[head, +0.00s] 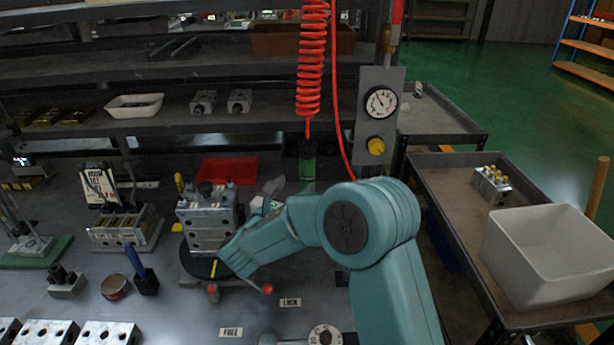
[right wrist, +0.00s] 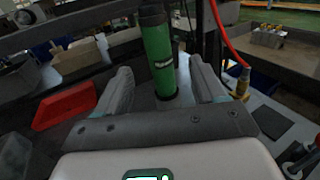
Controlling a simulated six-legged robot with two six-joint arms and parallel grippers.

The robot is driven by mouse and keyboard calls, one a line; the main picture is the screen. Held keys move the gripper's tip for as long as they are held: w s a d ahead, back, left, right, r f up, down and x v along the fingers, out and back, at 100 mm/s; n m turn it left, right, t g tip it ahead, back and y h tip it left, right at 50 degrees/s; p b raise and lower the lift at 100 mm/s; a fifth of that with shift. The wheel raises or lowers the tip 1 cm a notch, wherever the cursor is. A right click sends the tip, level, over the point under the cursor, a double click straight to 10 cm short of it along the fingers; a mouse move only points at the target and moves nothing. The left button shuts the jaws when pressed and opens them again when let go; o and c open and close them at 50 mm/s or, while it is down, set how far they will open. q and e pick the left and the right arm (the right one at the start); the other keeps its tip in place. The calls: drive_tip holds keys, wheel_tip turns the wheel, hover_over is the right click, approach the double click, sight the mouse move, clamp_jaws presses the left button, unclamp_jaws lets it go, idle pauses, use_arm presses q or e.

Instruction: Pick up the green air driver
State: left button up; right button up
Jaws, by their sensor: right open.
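The green air driver (head: 307,165) hangs upright below a red coiled hose (head: 311,60) over the back of the bench. In the right wrist view the driver (right wrist: 159,55) is a green cylinder with dark ends. My right gripper (right wrist: 160,75) is open, with one finger on each side of the driver in that view and a visible gap on both sides. I cannot tell whether the driver is fully between the fingertips or just beyond them. In the head view my right arm hides most of the gripper. My left gripper is not in view.
A red tray (head: 228,170) lies left of the driver. A metal valve block (head: 208,222) stands on a round dark base near my arm. A panel with a gauge (head: 381,103) and a red hose stand right of the driver. A white bin (head: 550,258) sits on the right cart.

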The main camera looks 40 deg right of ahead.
sight(305, 173)
drive_tip(key=x, duration=0.5)
drive_tip(key=shift+w+d+p, duration=0.1)
drive_tip(key=shift+d+p, duration=0.1)
drive_tip(key=shift+p, duration=0.1)
drive_tip(key=p+x, duration=0.1)
drive_tip(key=x, duration=0.4)
drive_tip(key=shift+w+d, duration=0.15)
drive_tip(key=shift+w, duration=0.05)
drive_tip(key=shift+r, duration=0.1)
clamp_jaws()
